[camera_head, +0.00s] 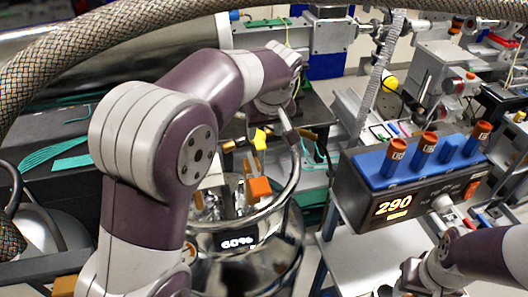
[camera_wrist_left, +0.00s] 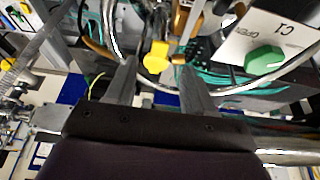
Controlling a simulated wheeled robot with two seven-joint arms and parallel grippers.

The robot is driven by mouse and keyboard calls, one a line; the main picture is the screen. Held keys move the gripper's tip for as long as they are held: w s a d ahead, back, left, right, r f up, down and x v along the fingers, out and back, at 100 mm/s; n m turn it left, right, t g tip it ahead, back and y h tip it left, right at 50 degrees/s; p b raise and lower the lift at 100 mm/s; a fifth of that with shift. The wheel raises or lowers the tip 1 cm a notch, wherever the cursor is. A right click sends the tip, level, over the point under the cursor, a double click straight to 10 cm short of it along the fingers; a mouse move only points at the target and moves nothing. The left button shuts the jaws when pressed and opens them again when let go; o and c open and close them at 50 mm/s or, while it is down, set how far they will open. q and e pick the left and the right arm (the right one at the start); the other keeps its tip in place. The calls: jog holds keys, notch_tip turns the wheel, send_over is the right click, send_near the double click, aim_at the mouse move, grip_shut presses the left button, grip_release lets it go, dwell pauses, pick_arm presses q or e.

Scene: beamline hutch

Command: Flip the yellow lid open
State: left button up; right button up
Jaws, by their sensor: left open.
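A small yellow piece (camera_head: 260,139), which may be the yellow lid, sits above the rim of a shiny steel vessel in the head view. In the left wrist view the yellow piece (camera_wrist_left: 157,53) shows between and just beyond my fingertips. My left gripper (camera_head: 287,127) is beside it in the head view, partly hidden by its own wrist. In the left wrist view the gripper (camera_wrist_left: 157,70) is open with nothing between its fingers; contact with the yellow piece cannot be told. My right gripper (camera_head: 412,276) is low at the right, its jaws unclear.
The steel vessel (camera_head: 280,247) has a raised rim and a display reading 60%. An orange block (camera_head: 260,187) is at its opening. A blue-topped heater (camera_head: 405,205) reading 290 stands at right. A green knob (camera_wrist_left: 264,61) on a white C1 panel is close by. A braided hose (camera_head: 75,60) crosses the upper left.

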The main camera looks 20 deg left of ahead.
aim_at(261, 145)
pick_arm(q)
jog(key=p+x, duration=0.1)
jog(key=x, duration=0.4)
jog(key=shift+w+a+f, duration=0.1)
jog(key=shift+w, duration=0.1)
jog(key=shift+a+f, duration=0.1)
jog(key=shift+f, duration=0.5)
pick_arm(e)
jog(key=shift+f, duration=0.1)
